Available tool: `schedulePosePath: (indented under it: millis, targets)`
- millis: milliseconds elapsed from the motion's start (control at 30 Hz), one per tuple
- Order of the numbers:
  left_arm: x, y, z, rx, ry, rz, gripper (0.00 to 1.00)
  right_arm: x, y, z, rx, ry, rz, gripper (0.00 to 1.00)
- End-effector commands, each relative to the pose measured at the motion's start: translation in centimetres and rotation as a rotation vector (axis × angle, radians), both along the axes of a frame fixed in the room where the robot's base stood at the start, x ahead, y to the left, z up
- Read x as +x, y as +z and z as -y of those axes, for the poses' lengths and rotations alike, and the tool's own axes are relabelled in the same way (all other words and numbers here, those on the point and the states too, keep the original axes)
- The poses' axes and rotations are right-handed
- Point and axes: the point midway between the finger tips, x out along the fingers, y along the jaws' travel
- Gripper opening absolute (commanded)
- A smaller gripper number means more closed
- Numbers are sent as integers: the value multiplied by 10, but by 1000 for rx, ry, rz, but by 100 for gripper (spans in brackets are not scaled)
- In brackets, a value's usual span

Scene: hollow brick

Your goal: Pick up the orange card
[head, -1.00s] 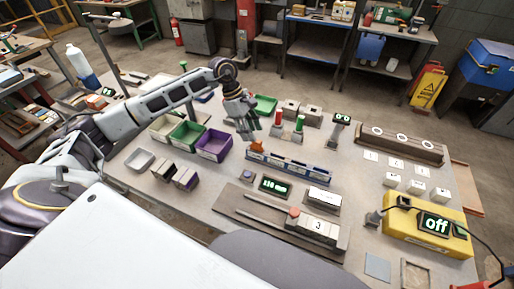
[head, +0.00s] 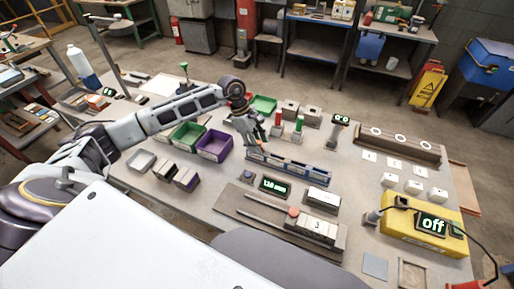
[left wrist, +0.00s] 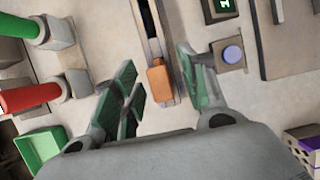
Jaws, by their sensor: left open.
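The orange card (left wrist: 160,84) stands at the near end of a long slotted rack (left wrist: 158,30) in the left wrist view. My left gripper (left wrist: 157,78) is open, with one green-padded finger on each side of the card and a gap to it on both sides. In the head view my left gripper (head: 253,138) is over the left end of the blue rack (head: 290,167). There the gripper mostly hides the card. My right gripper is not in view.
Red and green posts (head: 278,131) stand just behind the gripper. A purple bin (head: 213,144) and a green bin (head: 187,135) are to its left. A round-button box (left wrist: 231,54) sits close to the right finger. A display (head: 274,186) lies in front of the rack.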

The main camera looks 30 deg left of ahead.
Motion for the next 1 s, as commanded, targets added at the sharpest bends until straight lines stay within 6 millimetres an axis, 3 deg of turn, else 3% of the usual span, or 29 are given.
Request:
schedulePosePath:
  millis: [467,800,1000]
  targets:
    - [0,-2,0,0,0,0,43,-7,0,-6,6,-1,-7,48]
    - [0,-1,0,0,0,0,0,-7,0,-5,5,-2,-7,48]
    - [0,-1,0,0,0,0,0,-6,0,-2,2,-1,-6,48]
